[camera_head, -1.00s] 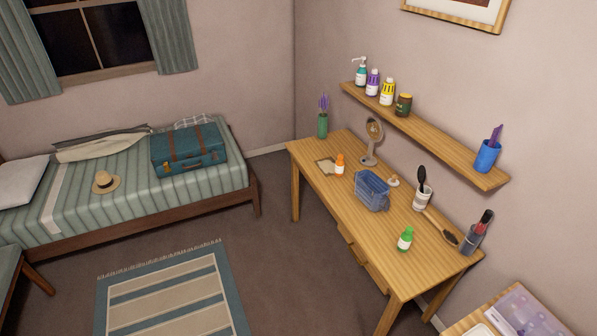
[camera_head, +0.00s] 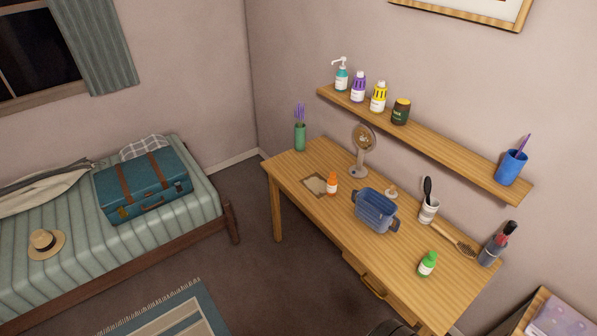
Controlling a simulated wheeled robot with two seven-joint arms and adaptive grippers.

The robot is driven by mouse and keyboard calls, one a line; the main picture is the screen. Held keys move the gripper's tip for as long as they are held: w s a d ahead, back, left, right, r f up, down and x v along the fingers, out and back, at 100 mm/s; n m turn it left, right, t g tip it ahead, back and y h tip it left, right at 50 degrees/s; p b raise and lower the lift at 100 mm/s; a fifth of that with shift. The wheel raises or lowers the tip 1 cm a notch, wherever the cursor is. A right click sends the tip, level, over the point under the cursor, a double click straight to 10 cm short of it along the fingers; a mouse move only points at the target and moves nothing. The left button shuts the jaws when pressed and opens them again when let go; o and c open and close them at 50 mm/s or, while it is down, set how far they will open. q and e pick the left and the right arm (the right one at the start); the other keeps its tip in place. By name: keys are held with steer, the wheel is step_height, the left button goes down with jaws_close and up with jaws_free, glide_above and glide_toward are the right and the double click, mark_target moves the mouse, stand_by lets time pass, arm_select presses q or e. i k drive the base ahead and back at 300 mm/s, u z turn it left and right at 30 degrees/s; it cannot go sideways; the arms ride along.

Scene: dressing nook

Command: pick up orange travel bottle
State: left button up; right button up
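The orange travel bottle (camera_head: 332,184) stands upright on the wooden desk (camera_head: 350,235), toward its far left part. It has a white label and sits beside a small flat tan item (camera_head: 314,185) near the desk's edge. The blue see-through container (camera_head: 376,211) is to its right, with a gap between them. Neither of my grippers can be seen in the head view.
A green bottle (camera_head: 427,264) is near the desk's front edge. A fan (camera_head: 361,150), vase (camera_head: 300,137), white cup (camera_head: 428,210) and hairbrush (camera_head: 455,241) line the back. A shelf (camera_head: 440,152) overhangs the desk's rear.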

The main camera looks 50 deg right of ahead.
mark_target(331, 185)
steer(key=z, duration=0.2)
steer(key=i, duration=1.3)
steer(key=z, duration=1.6)
steer(key=i, duration=0.95)
steer(key=z, duration=0.9)
